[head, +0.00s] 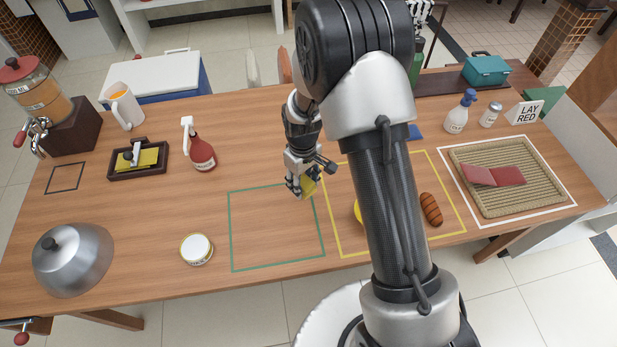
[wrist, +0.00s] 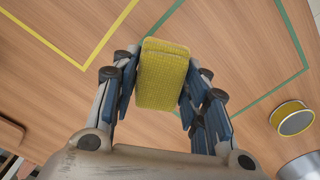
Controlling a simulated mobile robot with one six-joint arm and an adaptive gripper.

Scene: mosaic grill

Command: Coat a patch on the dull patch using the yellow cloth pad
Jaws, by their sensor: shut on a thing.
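The yellow cloth pad (wrist: 163,75) is held between the fingers of my gripper (wrist: 165,85), as the wrist view shows. In the head view the pad (head: 308,187) hangs under my gripper (head: 304,186), above the table near the top right corner of the green outline (head: 231,225). The pad looks apart from the wood, but its exact height is hard to tell. I cannot make out a distinct dull patch on the wood in either view.
A round tin (head: 196,249) stands left of the green outline; a metal dome (head: 73,260) is farther left. A red bottle (head: 200,150) and a dark tray (head: 112,174) stand behind. A sausage (head: 431,209) lies in the yellow outline (head: 333,215). The green outline's inside is clear.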

